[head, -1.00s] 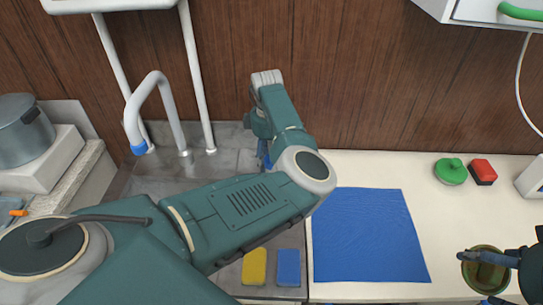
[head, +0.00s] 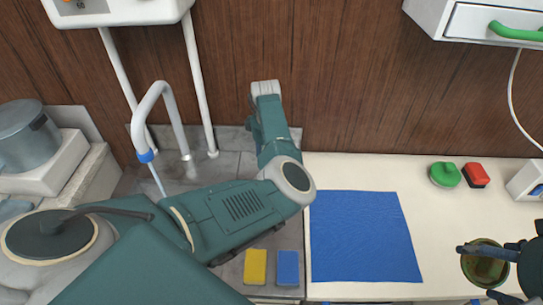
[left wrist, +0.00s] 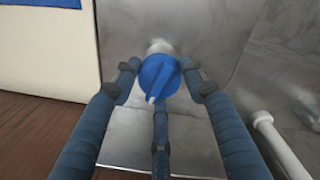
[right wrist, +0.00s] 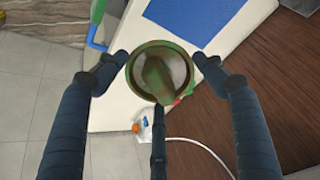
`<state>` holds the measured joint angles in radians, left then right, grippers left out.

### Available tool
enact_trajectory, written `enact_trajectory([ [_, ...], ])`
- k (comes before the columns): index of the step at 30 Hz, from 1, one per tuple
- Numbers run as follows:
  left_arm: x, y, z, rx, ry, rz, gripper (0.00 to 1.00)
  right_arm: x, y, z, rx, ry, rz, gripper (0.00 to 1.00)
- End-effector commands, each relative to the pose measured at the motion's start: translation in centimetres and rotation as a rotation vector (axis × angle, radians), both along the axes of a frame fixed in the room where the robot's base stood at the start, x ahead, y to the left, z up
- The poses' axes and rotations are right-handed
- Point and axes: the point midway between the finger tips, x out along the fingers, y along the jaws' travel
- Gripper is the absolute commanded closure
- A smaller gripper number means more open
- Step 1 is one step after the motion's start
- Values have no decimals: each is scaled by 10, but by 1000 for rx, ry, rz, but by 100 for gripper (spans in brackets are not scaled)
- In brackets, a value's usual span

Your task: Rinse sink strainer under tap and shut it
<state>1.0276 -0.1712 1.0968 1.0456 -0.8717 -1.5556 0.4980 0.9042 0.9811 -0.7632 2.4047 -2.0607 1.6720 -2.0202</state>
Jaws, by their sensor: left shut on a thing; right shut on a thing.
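The tap spout (head: 160,110) is a pale curved pipe with a blue collar at its mouth. A thin bluish stream of water (head: 157,180) runs down from it. In the left wrist view, my left gripper (left wrist: 160,88) is closed around a round blue tap knob (left wrist: 158,76) on the grey metal wall. In the head view my left arm hides that gripper and knob. My right gripper (head: 487,272) is shut on a round olive-green strainer (head: 480,268) over the counter at the far right. The strainer (right wrist: 160,72) shows from above in the right wrist view, with a raised middle part.
My left arm covers much of the grey sink area (head: 215,170). A blue cloth (head: 363,237) lies on the pale counter (head: 440,220). Yellow (head: 255,267) and blue (head: 288,267) sponges lie at the front. Green (head: 445,174) and red (head: 476,175) items stand behind. A pot (head: 25,135) stands left.

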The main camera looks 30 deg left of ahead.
Motion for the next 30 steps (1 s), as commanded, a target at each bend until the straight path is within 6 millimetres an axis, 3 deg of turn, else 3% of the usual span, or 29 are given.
enact_trajectory([
  [8,1,1,0,2,-3,-6,84,0,0,0,0,0,0,56],
  [9,1,1,0,2,-3,-5,54,0,0,0,0,0,0,56],
  [12,1,1,0,2,-3,-5,39,0,0,0,0,0,0,56],
  [23,1,1,6,2,-3,-4,39,0,0,0,0,0,0,56],
  [30,-1,3,50,4,-5,-3,39,0,0,0,0,0,0,56],
])
